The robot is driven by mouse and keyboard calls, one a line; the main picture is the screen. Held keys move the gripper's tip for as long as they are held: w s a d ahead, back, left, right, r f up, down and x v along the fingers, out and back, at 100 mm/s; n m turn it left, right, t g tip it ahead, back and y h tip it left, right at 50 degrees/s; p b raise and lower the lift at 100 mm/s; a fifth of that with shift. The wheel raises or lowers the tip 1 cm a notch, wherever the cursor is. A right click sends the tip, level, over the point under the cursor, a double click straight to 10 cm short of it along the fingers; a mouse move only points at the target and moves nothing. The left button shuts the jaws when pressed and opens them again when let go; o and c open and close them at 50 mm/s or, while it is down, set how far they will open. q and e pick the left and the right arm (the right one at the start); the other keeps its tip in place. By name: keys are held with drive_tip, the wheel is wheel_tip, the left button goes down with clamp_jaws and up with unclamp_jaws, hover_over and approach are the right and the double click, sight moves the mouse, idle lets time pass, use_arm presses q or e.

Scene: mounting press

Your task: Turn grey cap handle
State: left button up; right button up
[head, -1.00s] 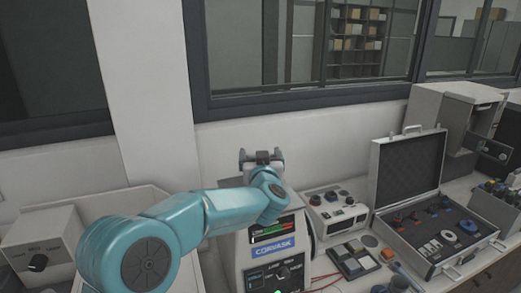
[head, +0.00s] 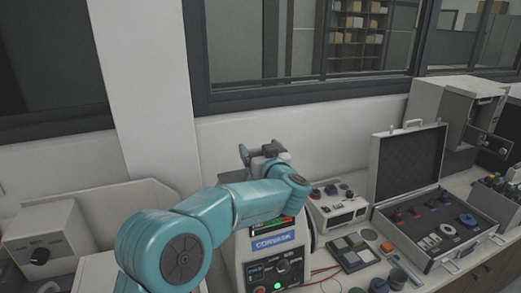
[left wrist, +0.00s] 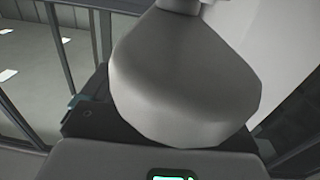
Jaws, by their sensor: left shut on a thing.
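The white mounting press (head: 240,262) with a blue label stands on the bench below my left arm. My left gripper (head: 268,152) is at the top of the press, shut on the grey cap handle (head: 244,154). One grey end of the handle sticks up to the left of the gripper; my gripper and wrist hide much of the rest. In the left wrist view a large rounded grey part (left wrist: 180,85) fills the middle, and I cannot tell which part it is. My right gripper is not in view.
A control box (head: 338,208) stands right of the press. An open case (head: 385,238) with small parts lies further right. A grey box with a dial (head: 60,238) is at the left. The wall and window are close behind the press.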

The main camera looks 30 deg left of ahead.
use_arm(q)
drive_tip(key=o, duration=0.8)
drive_tip(key=shift+a+r, duration=0.15)
drive_tip(key=shift+r, duration=0.05)
drive_tip(key=shift+f, duration=0.15)
drive_tip(key=b+v, duration=0.5)
drive_tip(key=v, duration=1.1)
drive_tip(key=shift+s, duration=0.2)
